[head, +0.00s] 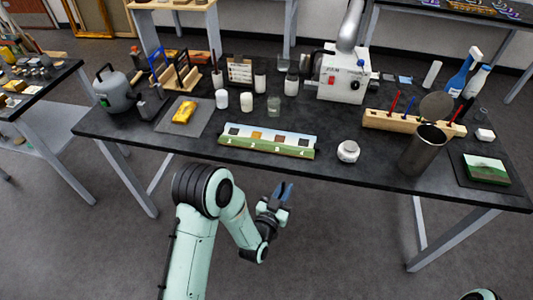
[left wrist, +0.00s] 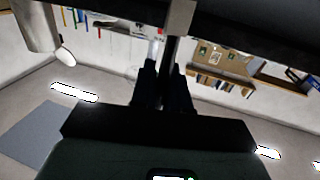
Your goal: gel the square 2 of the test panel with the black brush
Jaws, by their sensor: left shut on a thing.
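The test panel (head: 268,149) lies near the front edge of the table, a long pale and green strip with a row of small squares, some dark, one orange. My left gripper (head: 283,192) is in front of the table's front edge, below and apart from the panel. It is shut on a thin dark thing with a pale end, which looks like the black brush (left wrist: 181,18) in the left wrist view. The brush hardly shows in the head view. My right gripper is out of view.
A small white jar (head: 348,152) stands right of the panel. A metal cylinder (head: 423,152) and a wooden rack (head: 380,121) with several coloured handles stand further right. A grey mat (head: 165,123) with a yellow thing lies left.

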